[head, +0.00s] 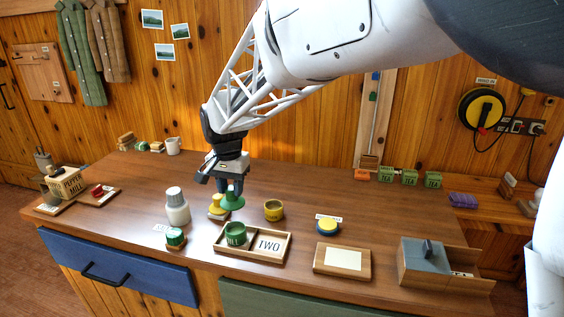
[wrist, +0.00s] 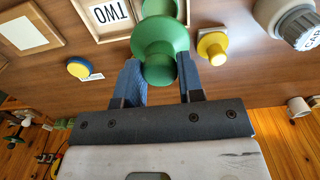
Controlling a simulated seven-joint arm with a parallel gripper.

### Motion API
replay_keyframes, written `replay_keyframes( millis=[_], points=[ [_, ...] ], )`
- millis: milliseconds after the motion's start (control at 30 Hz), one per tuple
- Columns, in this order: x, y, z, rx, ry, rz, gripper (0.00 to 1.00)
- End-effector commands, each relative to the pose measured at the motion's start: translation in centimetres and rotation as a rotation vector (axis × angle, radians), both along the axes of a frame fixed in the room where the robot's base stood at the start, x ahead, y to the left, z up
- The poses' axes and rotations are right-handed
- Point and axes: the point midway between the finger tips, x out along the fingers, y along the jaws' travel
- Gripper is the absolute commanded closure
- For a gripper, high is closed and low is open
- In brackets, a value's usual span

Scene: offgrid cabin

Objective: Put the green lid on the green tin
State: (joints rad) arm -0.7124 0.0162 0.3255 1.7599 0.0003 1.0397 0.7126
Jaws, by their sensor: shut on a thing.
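My gripper (head: 230,189) is shut on the green lid (head: 233,202), a knobbed piece held above the table. In the wrist view the green lid (wrist: 160,42) sits between the two blue fingers (wrist: 160,82). The open green tin (head: 235,236), with pale lettering, stands in the left compartment of a wooden tray (head: 261,260). The tin is nearer the front edge than the gripper. In the wrist view, a green shape beyond the lid looks like the tin (wrist: 162,8), mostly hidden by the lid.
A yellow knobbed lid (head: 217,209) on a wooden block is left of the gripper. A yellow tin (head: 273,210) is to its right.

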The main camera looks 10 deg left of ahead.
Motion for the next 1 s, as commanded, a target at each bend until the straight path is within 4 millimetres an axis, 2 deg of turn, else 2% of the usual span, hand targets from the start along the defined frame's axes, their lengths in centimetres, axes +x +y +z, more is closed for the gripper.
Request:
replay_keyframes(
  millis=[700,1000],
  points=[
    [0.0,0.0,-5.2,-0.001,0.001,0.000,0.92],
    [0.0,0.0,-6.7,0.000,0.000,0.000,0.92]
  ],
)
